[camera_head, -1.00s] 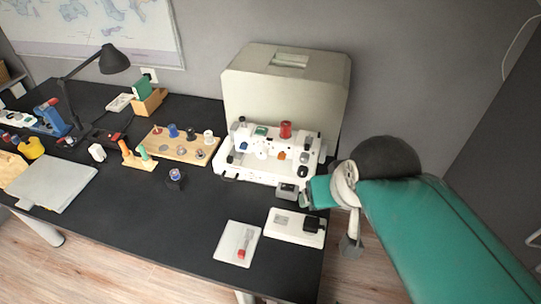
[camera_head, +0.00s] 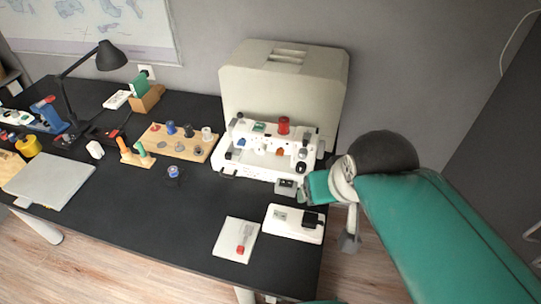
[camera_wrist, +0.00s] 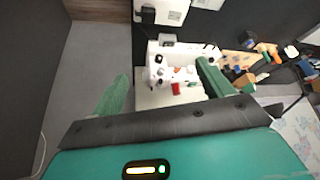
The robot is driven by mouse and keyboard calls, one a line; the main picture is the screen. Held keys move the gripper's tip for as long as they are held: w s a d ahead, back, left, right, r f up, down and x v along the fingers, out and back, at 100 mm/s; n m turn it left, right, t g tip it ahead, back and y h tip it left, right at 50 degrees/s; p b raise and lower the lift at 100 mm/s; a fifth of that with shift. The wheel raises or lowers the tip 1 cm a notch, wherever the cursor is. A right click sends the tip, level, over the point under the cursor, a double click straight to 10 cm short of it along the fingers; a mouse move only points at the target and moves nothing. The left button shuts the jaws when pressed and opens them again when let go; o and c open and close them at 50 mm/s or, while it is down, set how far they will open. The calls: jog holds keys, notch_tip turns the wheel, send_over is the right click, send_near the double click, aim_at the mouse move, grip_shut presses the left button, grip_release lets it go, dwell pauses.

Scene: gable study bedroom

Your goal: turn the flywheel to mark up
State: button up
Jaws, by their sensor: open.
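The white sewing machine (camera_head: 245,165) stands on the black desk in front of its cream case. A dark round part at its right end (camera_head: 320,148) may be the flywheel; its mark is too small to make out. The machine also shows in the wrist view (camera_wrist: 185,75), between my fingers and beyond them. My gripper (camera_head: 308,190) is near the desk's right edge, in front of the machine's right end. In the wrist view my gripper (camera_wrist: 163,88) has its green fingers spread wide with nothing between the tips. I see no contact with the machine.
The cream case (camera_head: 285,85) stands behind the machine. A white foot pedal (camera_head: 293,224) and a small white tray (camera_head: 235,240) lie in front. A wooden spool board (camera_head: 178,150) is to the left. The floor right of the desk is clear.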

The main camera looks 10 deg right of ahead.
jog(key=w+d+f+m+g+y, duration=0.2)
jog(key=w+f+m+g+y, duration=0.15)
jog(key=w+m, duration=0.35)
jog(key=m+t+y, duration=0.6)
jog(key=m+y, duration=0.2)
jog(key=m, duration=0.4)
send_near(321, 150)
jog(key=d, duration=0.6)
jog(key=s+x, duration=0.1)
jog(key=x, duration=1.2)
jog(key=shift+a, duration=0.3)
jog(key=shift+w+f, duration=0.1)
jog(key=c, duration=1)
